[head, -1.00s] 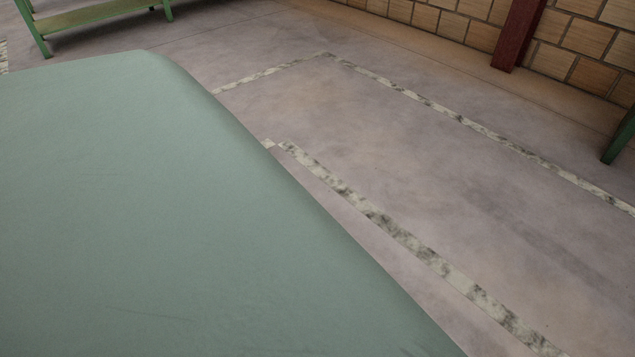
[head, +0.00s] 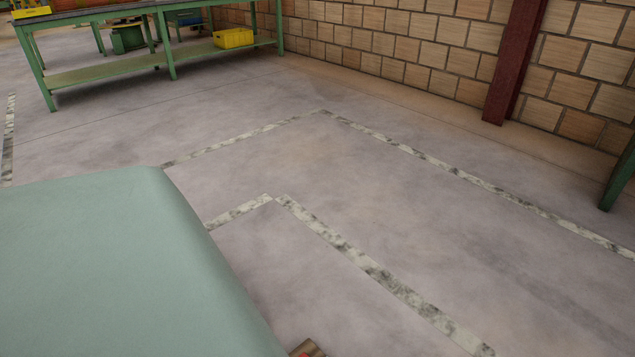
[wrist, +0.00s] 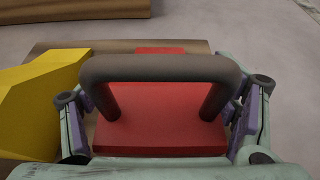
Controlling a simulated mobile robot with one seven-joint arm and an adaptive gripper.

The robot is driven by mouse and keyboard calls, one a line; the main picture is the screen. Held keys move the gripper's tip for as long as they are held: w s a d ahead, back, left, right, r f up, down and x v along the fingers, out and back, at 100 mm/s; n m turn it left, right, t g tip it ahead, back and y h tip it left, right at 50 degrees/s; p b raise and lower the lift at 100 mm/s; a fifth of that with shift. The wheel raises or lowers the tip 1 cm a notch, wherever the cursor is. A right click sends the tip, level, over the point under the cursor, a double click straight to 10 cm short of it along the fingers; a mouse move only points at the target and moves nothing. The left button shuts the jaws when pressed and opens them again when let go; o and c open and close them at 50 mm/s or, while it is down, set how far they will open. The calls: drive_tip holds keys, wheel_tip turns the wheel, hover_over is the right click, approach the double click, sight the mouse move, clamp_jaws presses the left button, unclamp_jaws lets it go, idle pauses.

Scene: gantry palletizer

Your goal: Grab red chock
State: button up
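The red chock (wrist: 160,125) fills the middle of the wrist view. It is a red block with a thick dark arched handle (wrist: 160,68) on top. My gripper (wrist: 165,100) is spread wide, with one purple-padded finger on each side of the handle. The fingers are close to the handle's ends; I cannot tell whether either touches it. The chock's lower part is hidden by my gripper's body.
A yellow object (wrist: 40,100) stands close beside the left finger. A brown wooden surface (wrist: 120,46) lies under and behind the chock. In the head view, a green workbench (head: 160,70) holds a yellow bin (head: 233,38) on its lower shelf. The marked floor (head: 400,220) is clear.

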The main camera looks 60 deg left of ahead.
drive_tip(key=c, duration=1.3)
drive_tip(key=shift+c, duration=0.2)
drive_tip(key=shift+r, duration=0.15)
